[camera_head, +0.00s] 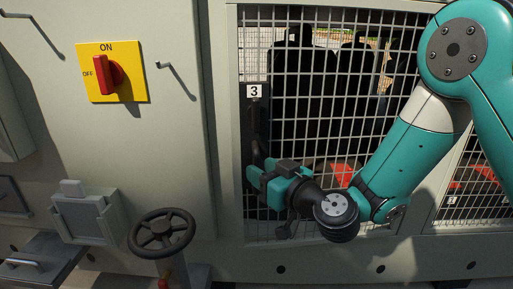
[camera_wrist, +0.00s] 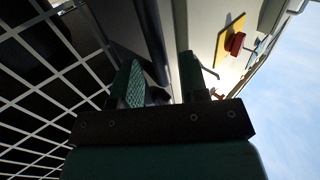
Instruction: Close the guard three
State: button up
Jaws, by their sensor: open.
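Guard three (camera_head: 310,120) is a light wire-mesh panel in a pale frame, with a white "3" label (camera_head: 254,91) at its upper left. A dark upright handle or bar (camera_head: 256,118) runs below the label. Whether the guard stands slightly ajar I cannot tell. My gripper (camera_head: 257,172) is at the guard's left edge, near the bar's lower end. In the wrist view my gripper (camera_wrist: 163,78) has its two fingers apart, with a dark bar (camera_wrist: 152,40) running between or just beyond them; contact is unclear. The mesh (camera_wrist: 40,95) fills the left there.
Left of the guard are a red switch on a yellow plate (camera_head: 112,72), a hook-like handle (camera_head: 177,80), a dark handwheel (camera_head: 161,232) and a grey box (camera_head: 88,216). Another mesh panel (camera_head: 474,185) is at the right. A pale cabinet wall surrounds them.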

jog(key=shift+p+x, duration=0.75)
jog(key=shift+x, duration=0.05)
jog(key=shift+w+a+p, duration=0.3)
jog(key=shift+w, duration=0.05)
jog(key=shift+c, duration=0.5)
grip_shut()
